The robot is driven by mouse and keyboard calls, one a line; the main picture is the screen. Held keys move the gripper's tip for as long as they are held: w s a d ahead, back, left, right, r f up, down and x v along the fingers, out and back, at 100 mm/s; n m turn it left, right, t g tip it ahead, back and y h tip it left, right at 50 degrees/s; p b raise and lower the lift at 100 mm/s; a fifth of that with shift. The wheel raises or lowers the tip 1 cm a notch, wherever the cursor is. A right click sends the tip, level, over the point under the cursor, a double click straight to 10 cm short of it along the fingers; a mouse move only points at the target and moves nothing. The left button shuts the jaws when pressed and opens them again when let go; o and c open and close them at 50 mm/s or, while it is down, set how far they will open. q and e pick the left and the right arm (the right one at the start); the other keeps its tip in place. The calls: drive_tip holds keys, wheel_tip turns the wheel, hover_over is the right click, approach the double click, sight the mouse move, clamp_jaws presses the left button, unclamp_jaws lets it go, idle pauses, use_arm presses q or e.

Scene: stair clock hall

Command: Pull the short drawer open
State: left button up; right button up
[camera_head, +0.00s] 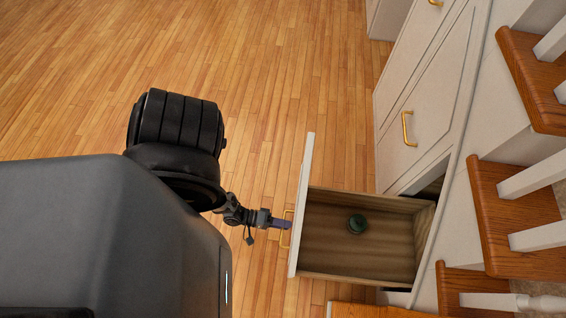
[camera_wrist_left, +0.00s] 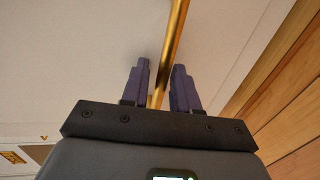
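The short drawer (camera_head: 301,205) is white-fronted with a brown wooden inside, and it stands pulled out from the cabinet under the stairs. A small dark green round object (camera_head: 357,223) lies on its floor. Its brass handle (camera_head: 285,238) is on the front panel and also shows in the left wrist view (camera_wrist_left: 178,35). My left gripper (camera_head: 283,224) is at this handle. In the left wrist view its two purple fingers (camera_wrist_left: 161,75) stand apart on either side of the bar, with a visible gap on the left. My right gripper is not in view.
A larger closed drawer front (camera_head: 425,125) with a brass handle (camera_head: 407,128) is above the open drawer in the picture. Wooden stair treads (camera_head: 500,215) with white balusters line the right. The wooden floor (camera_head: 280,70) is clear to the left and top.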

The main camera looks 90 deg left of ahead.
use_arm(q)
drive_tip(key=shift+s, duration=0.15)
drive_tip(key=p+v, duration=0.1)
drive_tip(key=v, duration=0.9)
drive_tip(key=shift+s+p, duration=0.3)
